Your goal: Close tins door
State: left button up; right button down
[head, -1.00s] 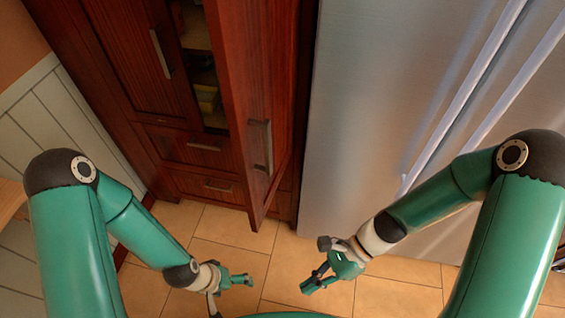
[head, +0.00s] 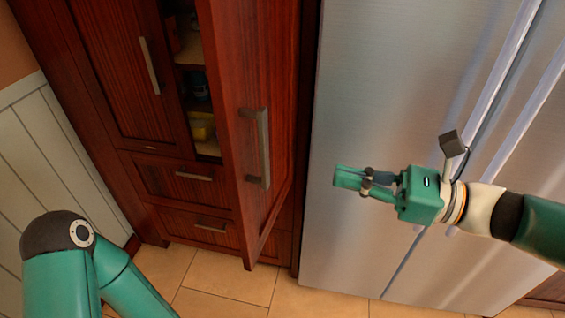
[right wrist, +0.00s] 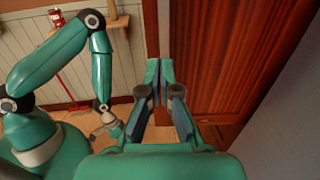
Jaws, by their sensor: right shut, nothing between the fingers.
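The tins door (head: 240,60) is a red-brown wooden cabinet door with a grey bar handle (head: 263,148). It stands open, swung out toward me, and also shows in the right wrist view (right wrist: 225,45). Behind it a dark gap shows shelves with a blue container (head: 198,86) and a yellow item (head: 202,127). My right gripper (head: 340,178) is shut and empty, to the right of the door and apart from it, in front of the fridge. My left gripper (right wrist: 113,127) shows small in the right wrist view; its fingers are too small to judge.
The steel fridge (head: 385,90) stands right of the cabinet, with long vertical handles. The closed left cabinet door (head: 110,70) and two closed drawers (head: 180,180) are beside and below the opening. Tiled floor (head: 230,290) is clear in front.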

aim_at(266, 159)
jog(key=x, duration=1)
jog(key=shift+a, duration=0.25)
jog(key=shift+w+a, duration=0.1)
